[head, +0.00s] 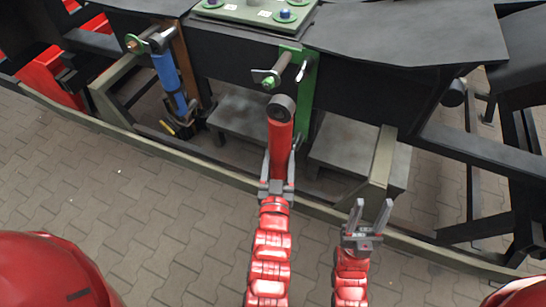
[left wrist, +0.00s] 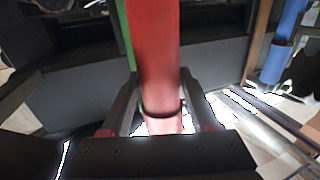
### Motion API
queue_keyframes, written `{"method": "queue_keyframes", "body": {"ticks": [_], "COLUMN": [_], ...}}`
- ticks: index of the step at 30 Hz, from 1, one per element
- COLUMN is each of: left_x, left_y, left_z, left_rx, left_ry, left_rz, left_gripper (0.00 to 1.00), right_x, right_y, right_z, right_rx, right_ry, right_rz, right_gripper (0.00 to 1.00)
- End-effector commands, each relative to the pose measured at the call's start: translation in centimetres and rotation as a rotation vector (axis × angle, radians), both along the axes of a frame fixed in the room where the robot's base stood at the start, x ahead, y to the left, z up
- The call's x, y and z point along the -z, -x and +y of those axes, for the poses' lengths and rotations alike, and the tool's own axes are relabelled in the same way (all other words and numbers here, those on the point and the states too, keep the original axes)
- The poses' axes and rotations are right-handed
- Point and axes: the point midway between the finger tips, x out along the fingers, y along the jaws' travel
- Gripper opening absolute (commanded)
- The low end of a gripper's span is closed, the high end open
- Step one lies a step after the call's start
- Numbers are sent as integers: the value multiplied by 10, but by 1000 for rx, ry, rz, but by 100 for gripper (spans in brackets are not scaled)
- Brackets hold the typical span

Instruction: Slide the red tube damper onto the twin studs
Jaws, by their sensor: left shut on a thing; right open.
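The red tube damper (head: 281,133) stands nearly upright in front of the frame, its dark ring eye at the top. My left gripper (head: 280,160) is shut on its lower part; the tube also fills the middle of the left wrist view (left wrist: 152,50) between the two fingers. A grey stud with a green tip (head: 275,76) sticks out from the green bracket (head: 306,90), just above the damper's eye in the picture. The eye looks off the stud. The lower stud cannot be made out behind the damper and gripper. My right gripper (head: 369,219) is open and empty, to the right.
A blue damper (head: 167,75) hangs on the frame at the left; it also shows in the left wrist view (left wrist: 290,25). A long beige rail (head: 220,172) runs low in front. A green plate (head: 255,12) lies on top. The paved floor in front is clear.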

Motion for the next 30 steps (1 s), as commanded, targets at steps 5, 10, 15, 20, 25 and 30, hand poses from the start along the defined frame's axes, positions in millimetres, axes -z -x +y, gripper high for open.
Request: {"method": "queue_keyframes", "body": {"ticks": [5, 10, 15, 20, 25, 30], "left_x": [-3, -3, -3, -1, -1, -1], "left_y": [0, 0, 2, 1, -6, -14], "left_z": [0, 0, 0, -1, -4, -6], "left_rx": [0, -1, -1, -3, -3, -3], "left_ry": [0, 0, 1, 2, 3, 2], "left_rz": [-7, -7, -5, -7, -8, -6], "left_gripper": [0, 0, 0, 0, 0, 0], "right_x": [0, -1, -3, -1, 3, 8], "right_y": [0, 0, 0, 0, 0, 0], "right_z": [0, 0, 0, 0, 0, 0], "right_rx": [0, 0, 0, 0, 0, 0], "right_ry": [0, 0, 0, 0, 0, 0], "right_rz": [0, 0, 0, 0, 0, 0], "right_gripper": [50, 50, 50, 50, 50, 50]}}
